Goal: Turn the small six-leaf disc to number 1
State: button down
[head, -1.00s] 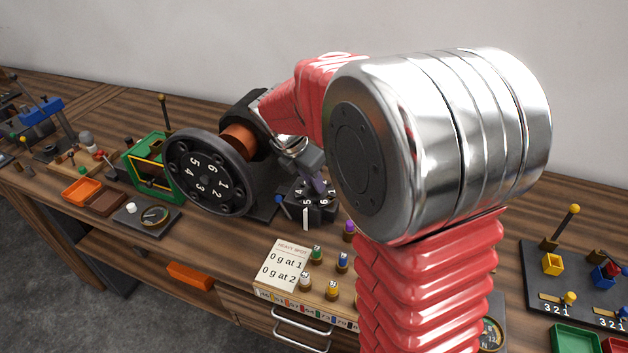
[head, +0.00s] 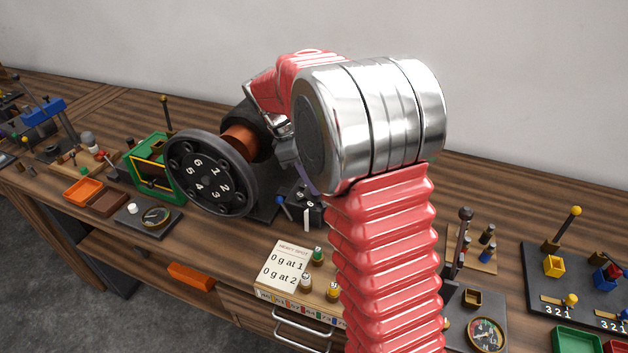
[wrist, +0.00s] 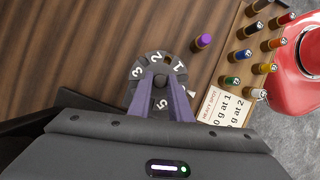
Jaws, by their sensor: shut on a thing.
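The small six-leaf disc (wrist: 137,72) is dark grey with white numbers. In the wrist view 3, 2 and 1 show along its far side, and another number shows between my fingers. My gripper (wrist: 161,88) has its purple fingers around the disc's middle, shut on it from above. A small white pointed mark (wrist: 190,93) shows at the disc's right side, near the right finger.
A large black numbered wheel (head: 208,180) stands left of the disc. A card (head: 287,262) and small capped weights (head: 317,256) sit in front. A purple-topped peg (wrist: 203,42) stands near the disc in the wrist view. Bare wood lies beyond it.

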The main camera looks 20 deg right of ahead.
jog(key=m, duration=0.2)
jog(key=m+g+y, duration=0.1)
jog(key=m, duration=0.1)
jog(key=m+y, duration=0.1)
jog(key=m, duration=0.1)
jog(key=shift+w+d+m+g, duration=0.2)
jog(key=shift+w+m+g, duration=0.05)
jog(key=shift+m+g, duration=0.05)
jog(key=m+y, duration=0.2)
jog(key=m, duration=0.3)
jog(key=shift+d, duration=0.1)
jog(key=c, duration=1.6)
grip_release()
jog(key=shift+c, duration=0.2)
jog(key=shift+r, duration=0.1)
jog(key=v, duration=1.3)
jog(key=shift+w, duration=0.45)
jog(key=shift+r, duration=0.1)
